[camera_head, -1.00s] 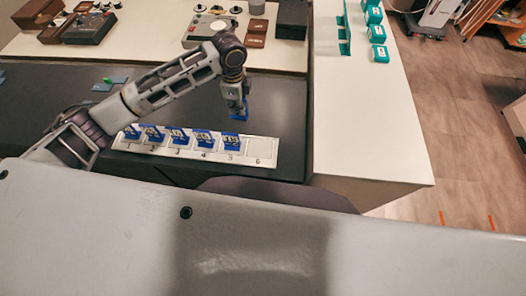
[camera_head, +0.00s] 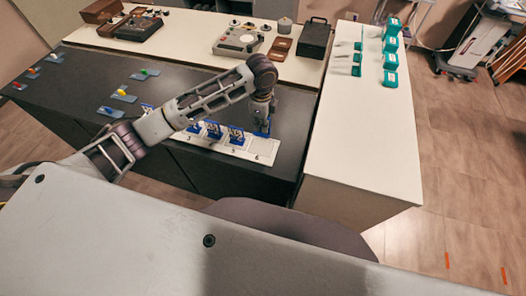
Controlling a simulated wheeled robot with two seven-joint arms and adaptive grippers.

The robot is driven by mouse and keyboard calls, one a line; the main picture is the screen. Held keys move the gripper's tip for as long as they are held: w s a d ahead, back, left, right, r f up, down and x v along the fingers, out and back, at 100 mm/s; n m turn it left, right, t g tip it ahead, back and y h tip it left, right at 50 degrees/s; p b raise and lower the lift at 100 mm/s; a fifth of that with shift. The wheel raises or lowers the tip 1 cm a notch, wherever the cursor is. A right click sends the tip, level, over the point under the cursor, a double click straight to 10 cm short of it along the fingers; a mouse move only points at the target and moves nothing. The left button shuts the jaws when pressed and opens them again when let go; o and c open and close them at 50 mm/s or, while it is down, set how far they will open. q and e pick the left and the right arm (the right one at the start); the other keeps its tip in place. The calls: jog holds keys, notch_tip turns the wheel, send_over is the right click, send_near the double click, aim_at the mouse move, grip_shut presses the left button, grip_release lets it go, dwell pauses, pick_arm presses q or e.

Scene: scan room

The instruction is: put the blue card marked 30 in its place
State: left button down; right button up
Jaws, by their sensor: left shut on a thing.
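My left gripper (camera_head: 262,113) points down, shut on a blue card (camera_head: 263,127) just above the right end of the white numbered board (camera_head: 258,158). The card's number cannot be read. The card is behind the printed 6, and I cannot tell whether it touches the board. My left arm hides the board's left part. My right gripper is not in view.
Small blue pieces with coloured tops (camera_head: 124,96) lie on the dark counter (camera_head: 90,75) at left. Teal boxes (camera_head: 391,61) stand on the white counter (camera_head: 365,130) at right. A reel device (camera_head: 238,42) and a black case (camera_head: 314,38) stand behind.

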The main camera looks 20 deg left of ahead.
aim_at(261, 133)
pick_arm(q)
jog(key=shift+a, duration=0.25)
jog(key=shift+f, duration=0.6)
notch_tip(261, 133, down, 4)
jog(key=shift+f, duration=0.55)
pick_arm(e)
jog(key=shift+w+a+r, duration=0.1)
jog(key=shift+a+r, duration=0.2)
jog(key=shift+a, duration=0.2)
